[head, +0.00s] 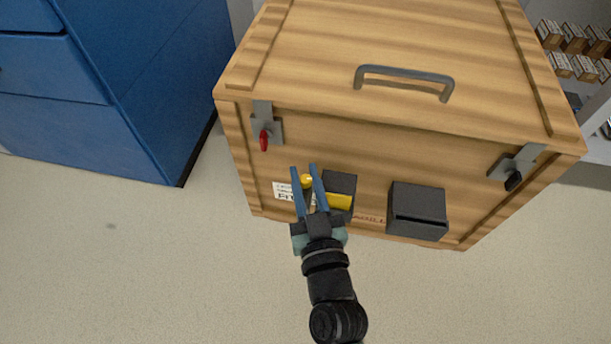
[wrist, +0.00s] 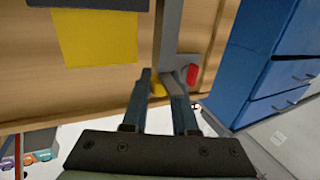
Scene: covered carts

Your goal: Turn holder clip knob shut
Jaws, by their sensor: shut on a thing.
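The small yellow knob (head: 307,181) of the holder clip is on the front of the wooden crate, beside the left dark holder (head: 343,183). A yellow item (head: 339,201) shows at that holder, and a yellow square (wrist: 95,40) shows in the wrist view. My gripper (head: 303,168) has its two blue fingers on either side of the knob and is shut on it. In the wrist view the knob (wrist: 158,89) is partly hidden between the fingers. How far the knob is turned cannot be told.
The wooden crate (head: 400,45) has a grey lid handle (head: 405,78), a left latch with a red lever (head: 264,140) and a right latch with a black lever (head: 513,181). A second dark holder (head: 417,208) is on its front. A blue cabinet (head: 150,70) stands left.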

